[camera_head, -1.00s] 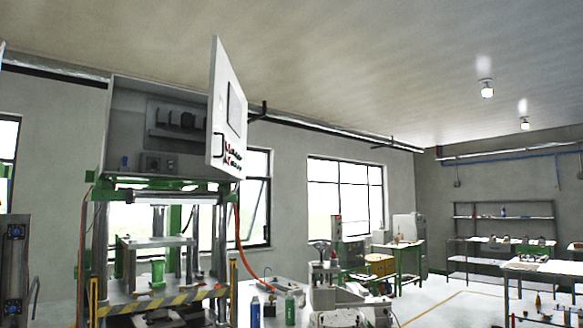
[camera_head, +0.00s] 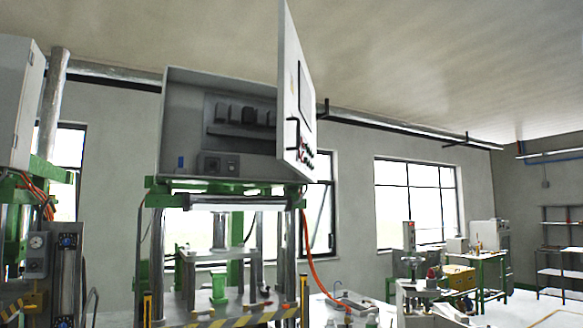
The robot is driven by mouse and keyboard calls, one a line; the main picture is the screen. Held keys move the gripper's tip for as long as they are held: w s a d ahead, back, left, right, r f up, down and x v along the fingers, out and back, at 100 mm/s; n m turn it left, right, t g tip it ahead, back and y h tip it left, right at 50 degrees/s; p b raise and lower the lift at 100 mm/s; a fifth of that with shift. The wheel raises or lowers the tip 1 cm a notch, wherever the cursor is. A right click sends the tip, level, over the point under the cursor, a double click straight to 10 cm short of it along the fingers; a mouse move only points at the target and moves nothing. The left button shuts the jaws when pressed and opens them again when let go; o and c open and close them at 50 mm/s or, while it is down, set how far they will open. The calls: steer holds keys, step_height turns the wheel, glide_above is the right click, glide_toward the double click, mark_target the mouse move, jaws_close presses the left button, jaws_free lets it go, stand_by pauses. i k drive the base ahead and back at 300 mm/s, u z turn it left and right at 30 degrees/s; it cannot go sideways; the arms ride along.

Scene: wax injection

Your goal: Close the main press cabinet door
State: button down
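The main press cabinet (camera_head: 183,103) is a grey box on top of the green and steel press frame, left of the middle. Its inside shows, with dark electrical parts in it. Its white door (camera_head: 290,85) is hinged on the cabinet's right side and stands wide open, swung out towards me. The door is seen at a steep angle, with a dark handle and small red and black controls low on its face. My gripper is not in the picture, so its place relative to the door does not show.
Another press with a grey cabinet (camera_head: 20,100) stands at the left edge. An orange hose (camera_head: 311,262) hangs at the press's right side. A bench with a sink (camera_head: 345,300) and small machines stand at the lower right. Some open floor (camera_head: 525,308) shows there.

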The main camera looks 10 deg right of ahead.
mark_target(296, 92)
steer(key=i, duration=1.3)
steer(key=z, duration=1.1)
